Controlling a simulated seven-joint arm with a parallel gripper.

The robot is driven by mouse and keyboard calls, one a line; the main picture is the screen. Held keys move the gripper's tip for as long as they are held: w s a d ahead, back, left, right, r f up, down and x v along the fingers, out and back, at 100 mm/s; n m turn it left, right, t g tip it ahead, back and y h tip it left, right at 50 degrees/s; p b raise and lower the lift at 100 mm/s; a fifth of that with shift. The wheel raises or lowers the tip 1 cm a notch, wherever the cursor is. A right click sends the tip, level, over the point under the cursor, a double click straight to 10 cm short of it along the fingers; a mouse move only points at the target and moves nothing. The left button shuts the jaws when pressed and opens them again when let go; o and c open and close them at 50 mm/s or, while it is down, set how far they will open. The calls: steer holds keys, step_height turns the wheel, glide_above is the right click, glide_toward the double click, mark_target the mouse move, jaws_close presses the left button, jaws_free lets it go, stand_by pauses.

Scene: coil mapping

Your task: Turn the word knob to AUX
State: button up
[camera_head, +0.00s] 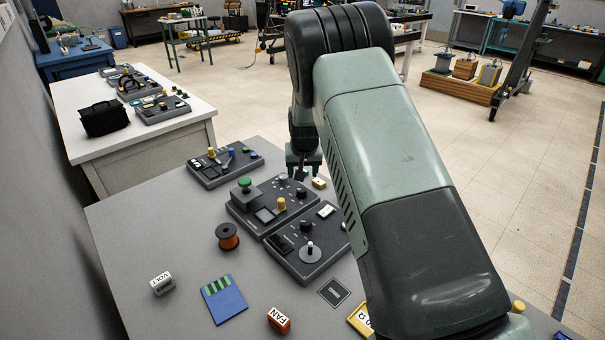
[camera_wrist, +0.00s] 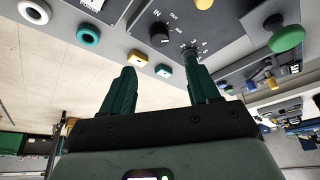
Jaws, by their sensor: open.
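Two black knobs stand on the dark control panel (camera_head: 241,220). I cannot tell which label reads AUX. My gripper (camera_wrist: 161,66) is open, with green fingers and nothing between them. Its right finger in the wrist view overlaps the second knob; contact cannot be told. In the head view my gripper (camera_head: 303,163) is at the panel's far edge, partly hidden by my arm.
The panel carries a green mushroom button (camera_head: 244,183) and a yellow knob (camera_head: 281,204). A neighbouring panel (camera_head: 302,265) has a joystick. A yellow block (camera_head: 319,183) lies beside the panel.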

mark_target(302, 190)
steer(key=w+d+n+g+y, duration=0.2)
steer(key=d+n+y, duration=0.15)
steer(key=n, duration=0.65)
steer(key=shift+n, duration=0.3)
steer(key=x, duration=1)
steer(key=shift+w+f, duration=0.2)
steer(key=shift+f, duration=0.2)
